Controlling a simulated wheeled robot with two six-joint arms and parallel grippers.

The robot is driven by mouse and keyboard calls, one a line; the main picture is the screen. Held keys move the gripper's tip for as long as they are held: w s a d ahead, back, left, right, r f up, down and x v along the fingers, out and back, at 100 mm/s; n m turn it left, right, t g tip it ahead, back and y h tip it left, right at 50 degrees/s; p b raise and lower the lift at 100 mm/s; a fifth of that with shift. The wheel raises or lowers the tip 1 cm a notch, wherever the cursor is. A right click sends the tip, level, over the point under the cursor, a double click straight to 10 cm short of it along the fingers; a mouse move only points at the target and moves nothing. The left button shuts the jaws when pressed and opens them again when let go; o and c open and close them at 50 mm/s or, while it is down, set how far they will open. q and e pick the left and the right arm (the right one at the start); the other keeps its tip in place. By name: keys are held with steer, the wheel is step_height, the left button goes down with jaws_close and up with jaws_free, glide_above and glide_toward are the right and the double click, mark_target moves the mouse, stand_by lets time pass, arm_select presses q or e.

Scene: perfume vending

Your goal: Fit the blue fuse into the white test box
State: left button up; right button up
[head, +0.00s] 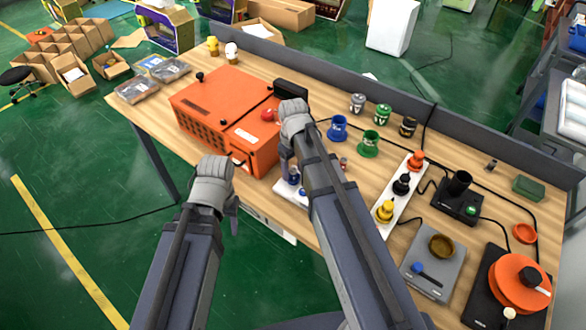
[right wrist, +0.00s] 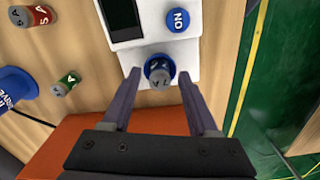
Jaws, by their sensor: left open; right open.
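The white test box (right wrist: 150,50) has a dark screen and a blue round button (right wrist: 178,19); in the head view it lies at the bench's front edge (head: 284,190), partly hidden by my right arm. The blue fuse (right wrist: 158,70), with a grey marked end, stands upright at the round socket on the box. How deep it sits I cannot tell. My right gripper (right wrist: 158,76) is open, its fingers on either side of the fuse with gaps. My left gripper (head: 230,205) is open and empty, off the bench's front edge.
An orange case (head: 222,110) stands left of my right arm. Blue and green holders, a white strip with knobs, and other devices fill the bench's right side.

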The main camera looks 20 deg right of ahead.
mark_target(293, 170)
steer(key=shift+r, duration=0.1)
step_height(293, 170, up, 13)
steer(key=p, duration=1.3)
steer(key=s+a+m+h, duration=0.1)
steer(key=s+a, duration=0.9)
steer(key=s, duration=0.4)
steer(key=shift+s+a+f, duration=0.15)
steer(key=shift+a+f, duration=0.05)
steer(key=shift+a, duration=0.05)
